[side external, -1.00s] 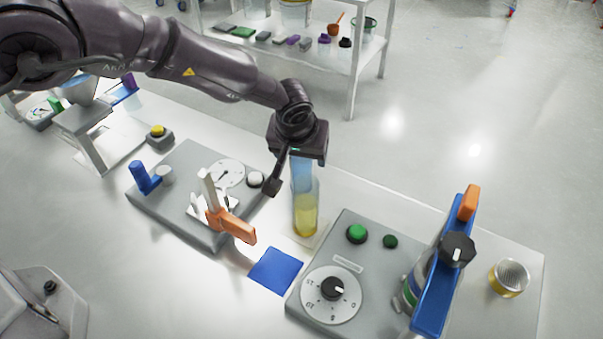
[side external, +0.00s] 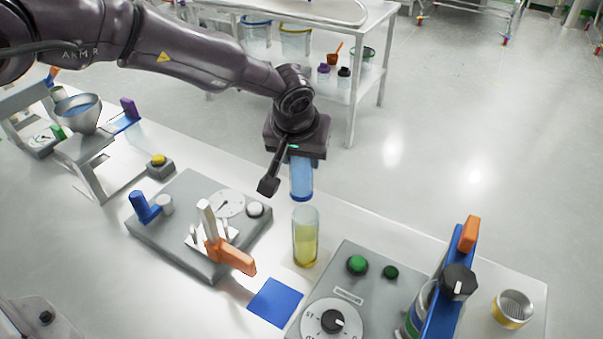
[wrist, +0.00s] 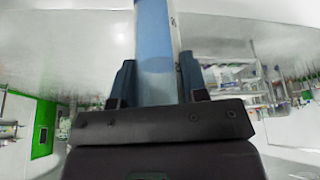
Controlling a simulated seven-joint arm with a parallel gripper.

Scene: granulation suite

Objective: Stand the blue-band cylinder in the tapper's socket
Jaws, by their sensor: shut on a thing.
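In the side view, my gripper (side external: 298,150) points down, shut on the top of a clear blue-tinted cylinder with a blue band at its lower end, the blue-band cylinder (side external: 302,180). It hangs upright, clear of the table. In the wrist view, the cylinder (wrist: 155,50) is between the two fingers. A second clear cylinder (side external: 306,240), partly filled with yellow material, stands upright on the table below it in the picture. Two grey units with dials stand left (side external: 185,232) and right (side external: 380,275). I cannot tell which one is the tapper, and no socket is clearly visible.
The left unit carries an orange-handled lever (side external: 230,255) and a blue post (side external: 142,207). A blue pad (side external: 275,302) lies between the units. A metal cup (side external: 512,308) stands at right.

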